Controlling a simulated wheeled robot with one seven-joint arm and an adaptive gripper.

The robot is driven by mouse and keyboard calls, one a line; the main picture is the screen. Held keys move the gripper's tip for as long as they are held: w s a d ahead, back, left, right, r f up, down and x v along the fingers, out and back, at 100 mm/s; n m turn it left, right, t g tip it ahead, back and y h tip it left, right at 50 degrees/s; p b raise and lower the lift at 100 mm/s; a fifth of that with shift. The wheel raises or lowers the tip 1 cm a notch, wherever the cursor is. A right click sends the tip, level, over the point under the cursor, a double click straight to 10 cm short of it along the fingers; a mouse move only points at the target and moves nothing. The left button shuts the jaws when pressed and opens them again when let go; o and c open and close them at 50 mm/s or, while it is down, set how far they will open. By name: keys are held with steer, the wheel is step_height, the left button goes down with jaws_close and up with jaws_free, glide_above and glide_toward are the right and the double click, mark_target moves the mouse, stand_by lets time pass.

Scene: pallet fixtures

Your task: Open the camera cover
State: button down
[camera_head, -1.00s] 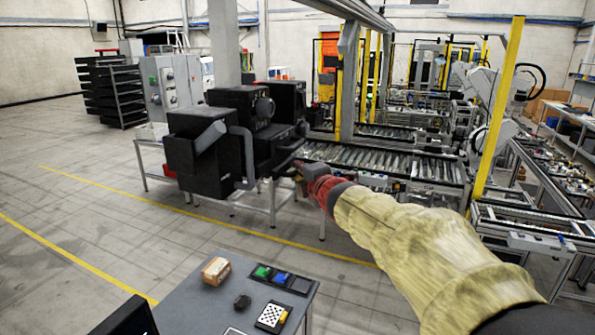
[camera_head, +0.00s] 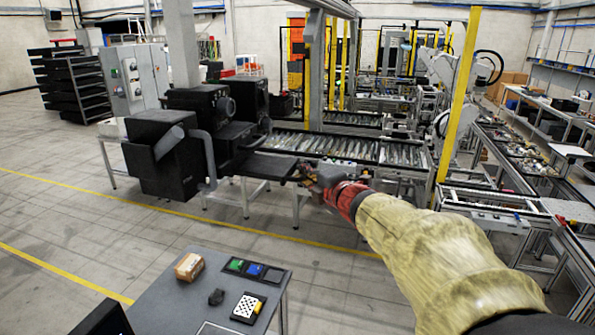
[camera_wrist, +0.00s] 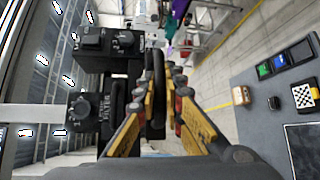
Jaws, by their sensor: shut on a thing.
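The black camera (camera_head: 165,165) stands on a metal-legged table left of my arm, as a cluster of dark boxes and cylinders. A flat dark panel, seemingly its cover (camera_head: 268,166), sticks out from its right side toward my gripper (camera_head: 312,178). In the wrist view my gripper (camera_wrist: 160,108) has its yellow fingers closed around a black upright bar (camera_wrist: 158,72), apparently the cover's handle or edge. Black housings with knobs (camera_wrist: 82,108), one lettered FILTER, show left of the fingers. The fingers partly hide the grip point.
A grey table (camera_head: 215,308) in front holds a small brown box (camera_head: 189,267), a dark tray (camera_head: 257,270) and a checkered board (camera_head: 248,307). Conveyors (camera_head: 350,149) and a yellow post (camera_head: 457,105) stand behind and right of my arm.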

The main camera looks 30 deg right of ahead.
steer(key=c, duration=2)
jaws_free()
steer(key=shift+o, duration=0.5)
steer(key=shift+s, duration=0.1)
steer(key=s+a+r, duration=0.1)
steer(key=s, duration=0.6)
